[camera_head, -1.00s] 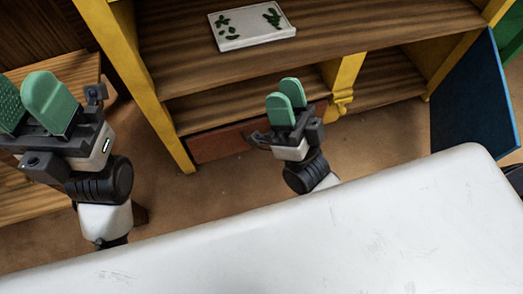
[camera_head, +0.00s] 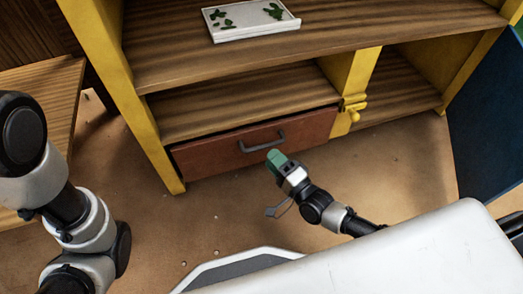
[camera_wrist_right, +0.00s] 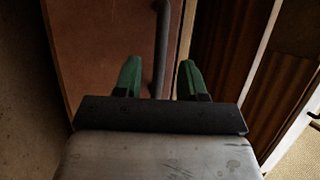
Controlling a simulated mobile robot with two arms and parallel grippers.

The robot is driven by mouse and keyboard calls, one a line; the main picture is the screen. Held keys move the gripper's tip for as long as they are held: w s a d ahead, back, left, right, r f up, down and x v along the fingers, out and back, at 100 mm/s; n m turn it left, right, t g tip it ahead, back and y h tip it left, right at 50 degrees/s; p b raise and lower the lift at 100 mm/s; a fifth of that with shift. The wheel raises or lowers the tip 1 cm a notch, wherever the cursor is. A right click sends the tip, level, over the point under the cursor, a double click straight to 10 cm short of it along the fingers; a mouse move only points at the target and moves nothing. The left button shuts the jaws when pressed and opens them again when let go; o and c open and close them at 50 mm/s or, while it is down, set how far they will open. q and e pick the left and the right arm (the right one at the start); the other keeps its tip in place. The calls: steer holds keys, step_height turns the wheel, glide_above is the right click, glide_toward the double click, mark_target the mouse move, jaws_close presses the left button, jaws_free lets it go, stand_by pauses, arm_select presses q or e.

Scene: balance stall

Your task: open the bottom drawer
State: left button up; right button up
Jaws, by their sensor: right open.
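The bottom drawer (camera_head: 208,157) has a plain reddish-brown front and sits low in the yellow-framed cabinet. It looks shut or nearly so, with a dark gap along its top edge. Its grey bar handle (camera_head: 262,146) is in the middle of the front. My right gripper (camera_head: 275,157) is just in front of the handle, near its right half. In the right wrist view, the green fingers (camera_wrist_right: 159,68) are apart, with the handle (camera_wrist_right: 161,35) running between them against the drawer front (camera_wrist_right: 100,40). Contact cannot be told. My left gripper is out of view.
The cabinet's wooden shelf (camera_head: 370,25) holds a white tray (camera_head: 250,29) with green pieces. A yellow post (camera_head: 349,80) stands right of the drawer. A blue panel (camera_head: 485,120) is at the right. The floor (camera_head: 180,215) before the drawer is clear.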

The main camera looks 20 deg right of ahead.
mark_target(261, 146)
steer(key=b+x, duration=0.2)
steer(key=x, duration=0.3)
steer(key=shift+w+a, duration=0.1)
steer(key=shift+w, duration=0.05)
jaws_close()
